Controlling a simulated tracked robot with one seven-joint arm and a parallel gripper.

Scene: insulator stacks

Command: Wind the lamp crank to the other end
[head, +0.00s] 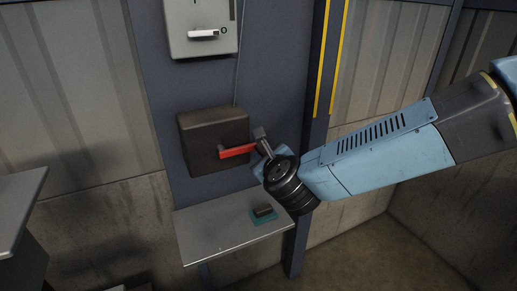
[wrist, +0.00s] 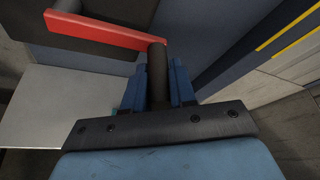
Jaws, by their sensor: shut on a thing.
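The lamp crank is a red arm (head: 238,151) on the front of a dark box (head: 205,142) fixed to the blue-grey panel. The red arm points right from its hub, with a dark handle at its outer end. In the wrist view the red arm (wrist: 95,31) runs to the upper left and the dark upright handle (wrist: 157,75) stands between my blue fingers. My gripper (head: 266,150) is shut on this handle; it also shows in the wrist view (wrist: 160,92). The finger tips are partly hidden behind the handle and wrist.
A grey shelf (head: 215,232) juts out below the box, with a small dark block on a teal base (head: 263,213) on it. A grey switch box (head: 200,28) with a white lever hangs above. A post with yellow stripes (head: 328,60) stands at the right.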

